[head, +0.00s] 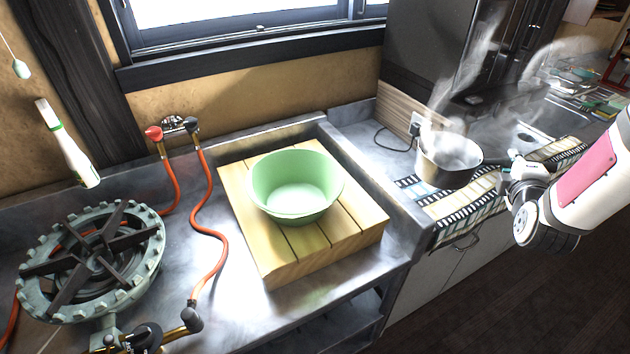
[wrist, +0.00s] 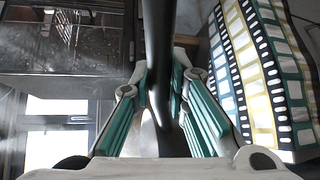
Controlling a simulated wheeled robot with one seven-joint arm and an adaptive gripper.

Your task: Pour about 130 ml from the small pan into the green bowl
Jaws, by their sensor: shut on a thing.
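The small pan (head: 448,172) is a metal pot at the right of the head view, with steam rising from it. It looks upright over the right counter; I cannot tell whether it touches the surface. My gripper (head: 507,168) is at the pan's right side. In the wrist view my gripper (wrist: 160,95) is shut on the pan's dark handle (wrist: 159,40), which runs between the pads. The green bowl (head: 265,193) stands upright on a slatted wooden board (head: 350,235), left of the pan and apart from it. I see no clear liquid in the bowl.
A gas burner (head: 90,260) with red hoses (head: 205,220) sits on the left counter. A white bottle (head: 68,145) is at upper left. A film-strip patterned cloth (head: 465,205) lies by the pan; it also shows in the wrist view (wrist: 262,70). A raised counter edge (head: 375,175) runs between bowl and pan.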

